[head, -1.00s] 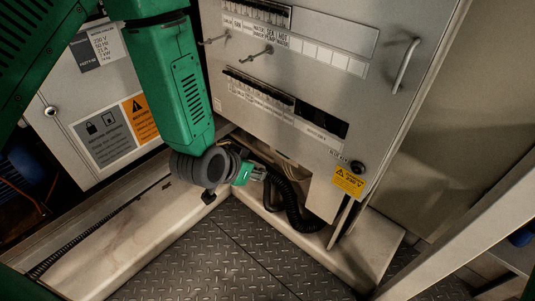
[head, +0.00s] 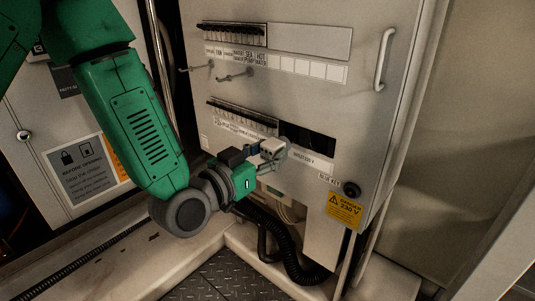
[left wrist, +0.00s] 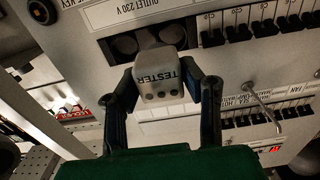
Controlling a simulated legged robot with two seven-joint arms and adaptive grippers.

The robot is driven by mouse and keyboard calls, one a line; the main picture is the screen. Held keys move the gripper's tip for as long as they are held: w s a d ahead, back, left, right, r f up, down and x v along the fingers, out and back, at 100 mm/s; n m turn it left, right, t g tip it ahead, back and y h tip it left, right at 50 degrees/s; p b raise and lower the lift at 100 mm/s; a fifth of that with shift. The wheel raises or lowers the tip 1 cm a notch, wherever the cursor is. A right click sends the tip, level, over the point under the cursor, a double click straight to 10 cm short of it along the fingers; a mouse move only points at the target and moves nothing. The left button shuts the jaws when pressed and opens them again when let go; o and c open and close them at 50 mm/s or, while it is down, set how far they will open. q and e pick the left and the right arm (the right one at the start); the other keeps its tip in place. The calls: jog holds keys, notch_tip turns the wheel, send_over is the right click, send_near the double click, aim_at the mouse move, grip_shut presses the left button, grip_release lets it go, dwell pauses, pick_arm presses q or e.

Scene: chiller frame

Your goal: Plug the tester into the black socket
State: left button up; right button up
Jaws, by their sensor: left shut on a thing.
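My left gripper (head: 258,165) is shut on the tester (head: 272,149), a small light-grey block. It holds the tester in front of the cabinet panel, just left of and overlapping the dark recess. In the left wrist view the tester (left wrist: 160,80) sits between the two dark fingers, its lettering and several dark dots facing the camera. Beyond it, the black socket (left wrist: 123,45) shows as a round dark face in the recess, with a second one beside it. The tester partly covers the second one. Whether the tester touches the panel, I cannot tell. My right gripper is not in view.
A row of black breakers (head: 240,117) lies left of the recess. Hooked handles (head: 235,76) stick out above. A round black knob (head: 351,189) and a yellow danger label (head: 344,210) are at lower right. A black corrugated hose (head: 283,250) hangs below.

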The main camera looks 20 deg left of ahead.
aim_at(277, 140)
pick_arm(q)
jog(key=shift+w, duration=0.15)
jog(key=shift+w+a+f, duration=0.1)
jog(key=shift+w+a, duration=0.15)
jog(key=shift+a, duration=0.05)
jog(key=shift+w+a+f, duration=0.15)
jog(key=shift+w+a, duration=0.6)
jog(key=shift+a, duration=0.1)
jog(key=shift+w, duration=0.35)
jog(key=shift+w+d, duration=0.45)
jog(key=shift+d, duration=0.2)
jog(key=shift+w+d, duration=0.45)
jog(key=shift+d, duration=0.15)
jog(key=shift+w+d+r, duration=0.15)
jog(key=shift+d+r, duration=0.1)
jog(key=shift+d, duration=0.15)
grip_shut()
jog(key=shift+w+a+f, duration=0.15)
jog(key=shift+w+a, duration=0.05)
jog(key=shift+a, duration=0.7)
jog(key=shift+d, duration=0.55)
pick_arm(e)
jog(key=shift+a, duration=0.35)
pick_arm(q)
jog(key=shift+a, duration=0.35)
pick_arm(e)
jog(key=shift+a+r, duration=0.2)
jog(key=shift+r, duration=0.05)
